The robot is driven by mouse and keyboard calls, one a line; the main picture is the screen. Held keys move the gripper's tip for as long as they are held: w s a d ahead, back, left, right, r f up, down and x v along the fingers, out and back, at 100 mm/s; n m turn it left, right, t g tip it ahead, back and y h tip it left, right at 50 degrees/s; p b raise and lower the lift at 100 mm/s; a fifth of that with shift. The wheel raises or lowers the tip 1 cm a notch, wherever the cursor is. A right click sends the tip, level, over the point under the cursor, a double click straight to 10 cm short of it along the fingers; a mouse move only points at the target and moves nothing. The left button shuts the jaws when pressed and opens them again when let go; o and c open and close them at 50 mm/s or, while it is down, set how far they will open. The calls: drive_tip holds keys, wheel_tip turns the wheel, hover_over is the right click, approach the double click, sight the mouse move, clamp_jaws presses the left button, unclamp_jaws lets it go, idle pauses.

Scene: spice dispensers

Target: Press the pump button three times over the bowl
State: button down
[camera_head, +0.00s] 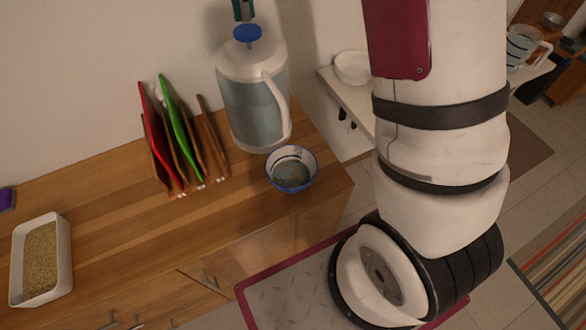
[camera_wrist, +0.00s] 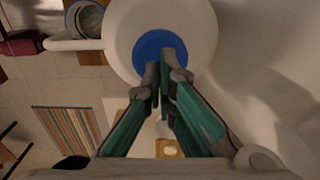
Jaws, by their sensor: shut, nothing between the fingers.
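The pump dispenser (camera_head: 253,98) is a clear jug with a white lid and a handle, standing upright on the wooden counter. Its round blue pump button (camera_head: 247,33) is on top, and the button also shows in the wrist view (camera_wrist: 160,50). The blue-rimmed bowl (camera_head: 291,171) stands on the counter in front of the jug, and part of it shows at the upper left of the wrist view (camera_wrist: 86,20). My gripper (camera_head: 243,12) is shut and empty, its fingertips (camera_wrist: 160,72) directly over the button. I cannot tell whether they touch it.
A rack with red and green boards (camera_head: 172,132) stands left of the jug. A white tray of grain (camera_head: 41,259) lies at the counter's left. A white bowl (camera_head: 352,68) sits on a shelf to the right. The counter between rack and tray is clear.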

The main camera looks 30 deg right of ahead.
sight(247, 29)
drive_tip(key=shift+f, duration=0.1)
drive_tip(key=shift+f, duration=2.05)
drive_tip(key=shift+r, duration=2.15)
drive_tip(key=shift+f, duration=0.1)
drive_tip(key=shift+f, duration=2)
drive_tip(key=shift+r, duration=2.1)
